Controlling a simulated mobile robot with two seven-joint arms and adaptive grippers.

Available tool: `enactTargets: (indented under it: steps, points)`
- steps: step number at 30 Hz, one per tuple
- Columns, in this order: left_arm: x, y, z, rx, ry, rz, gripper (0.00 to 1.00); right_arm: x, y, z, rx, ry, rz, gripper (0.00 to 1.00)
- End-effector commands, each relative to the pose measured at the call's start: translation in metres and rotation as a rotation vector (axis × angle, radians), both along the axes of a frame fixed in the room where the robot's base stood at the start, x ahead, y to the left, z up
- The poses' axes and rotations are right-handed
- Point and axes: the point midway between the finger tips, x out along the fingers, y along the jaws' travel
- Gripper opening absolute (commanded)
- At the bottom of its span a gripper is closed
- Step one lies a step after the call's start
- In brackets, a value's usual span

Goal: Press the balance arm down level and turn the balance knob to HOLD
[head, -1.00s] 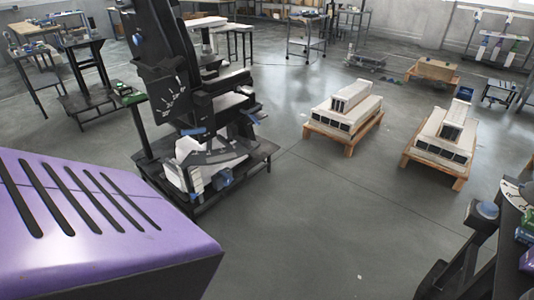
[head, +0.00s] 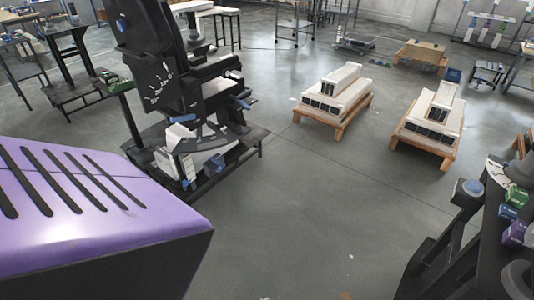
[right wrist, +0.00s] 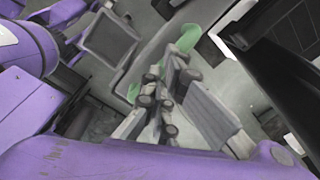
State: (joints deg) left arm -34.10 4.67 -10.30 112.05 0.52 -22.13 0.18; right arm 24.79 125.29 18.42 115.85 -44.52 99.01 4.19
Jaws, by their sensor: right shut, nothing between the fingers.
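In the right wrist view my right gripper (right wrist: 170,75) shows as grey fingers and dark round pivots, shut and empty. Green patches lie around its fingers; I cannot tell what they belong to. In the head view a black column (head: 155,85) with white dial-like marks stands at left on a low black stand. A second black structure (head: 448,245) at the right edge carries a blue-topped round part (head: 468,191) and a pale marked plate (head: 497,172). I cannot tell which parts are the balance arm and balance knob. Neither gripper shows in the head view.
Two wooden pallets with white stacked blocks, the left one (head: 338,98) and the right one (head: 430,125), stand on the floor. A green block (head: 516,197) and a purple block (head: 512,233) sit at the right edge. The grey floor (head: 310,210) in the middle is clear.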

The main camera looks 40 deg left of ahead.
Motion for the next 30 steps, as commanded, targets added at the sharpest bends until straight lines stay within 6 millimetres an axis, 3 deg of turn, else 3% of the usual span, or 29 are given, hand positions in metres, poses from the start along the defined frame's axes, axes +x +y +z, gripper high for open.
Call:
enactTargets:
  steps: [8,21,30]
  points:
    - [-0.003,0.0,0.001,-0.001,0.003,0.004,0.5,-0.003,0.0,-0.009,-0.001,0.001,0.001,0.0]
    - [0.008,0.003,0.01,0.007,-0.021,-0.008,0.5,-0.009,-0.001,-0.03,0.002,0.001,0.001,0.0]
    - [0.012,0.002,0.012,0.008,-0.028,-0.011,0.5,-0.009,-0.001,-0.032,0.0,0.002,0.0,0.0]
